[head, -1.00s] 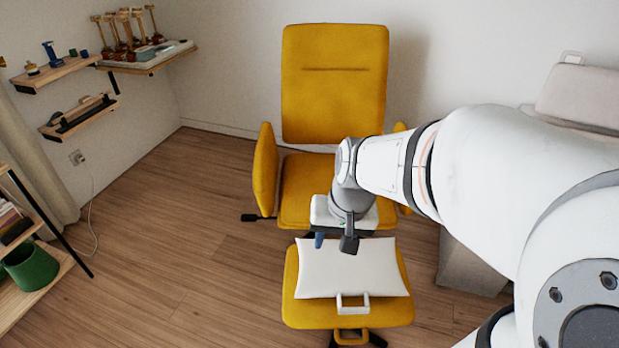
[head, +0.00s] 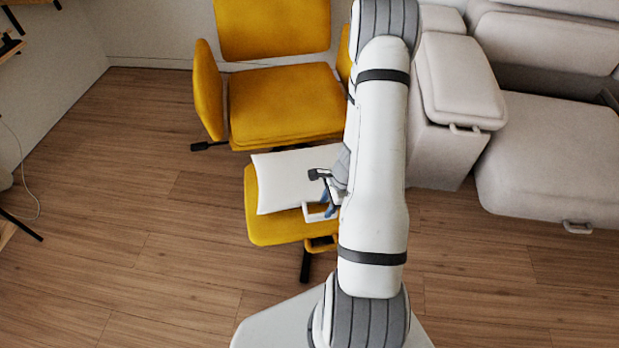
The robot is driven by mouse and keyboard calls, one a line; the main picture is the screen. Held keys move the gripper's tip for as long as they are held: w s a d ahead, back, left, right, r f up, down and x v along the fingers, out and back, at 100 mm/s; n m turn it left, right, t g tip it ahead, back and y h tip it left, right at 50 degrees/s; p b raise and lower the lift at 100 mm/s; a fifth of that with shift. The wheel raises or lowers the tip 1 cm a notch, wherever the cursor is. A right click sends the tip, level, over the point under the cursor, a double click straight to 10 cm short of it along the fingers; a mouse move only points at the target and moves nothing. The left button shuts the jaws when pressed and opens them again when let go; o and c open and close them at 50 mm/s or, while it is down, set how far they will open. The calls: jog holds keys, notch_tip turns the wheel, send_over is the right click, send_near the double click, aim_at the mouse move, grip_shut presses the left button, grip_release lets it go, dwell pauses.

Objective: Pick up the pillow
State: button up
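The white pillow (head: 288,178) lies on the yellow footstool (head: 262,226), in front of the yellow armchair (head: 285,105). A white loop handle shows at its front edge. My gripper (head: 324,192) is at the right part of the pillow, close to the handle. One dark finger and a blue part of it show. My arm hides the rest of the gripper and the right end of the pillow and stool. I cannot tell whether the fingers touch the handle or how far apart they are.
A grey sofa (head: 550,165) with cushions stands at the right, close beyond my arm. The wooden floor (head: 130,210) at the left is clear. A cable (head: 25,180) hangs by the left wall.

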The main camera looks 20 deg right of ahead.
aim_at(322, 213)
jog(key=b+x, duration=0.1)
jog(key=x, duration=0.2)
jog(key=b+x, duration=0.1)
jog(key=x, duration=0.1)
jog(key=b+x, duration=0.1)
jog(key=x, duration=0.2)
jog(key=shift+w+d+f, duration=0.2)
jog(key=shift+w+f, duration=0.05)
jog(key=shift+f, duration=0.1)
jog(key=shift+c, duration=0.6)
jog(key=shift+r, duration=0.1)
grip_shut()
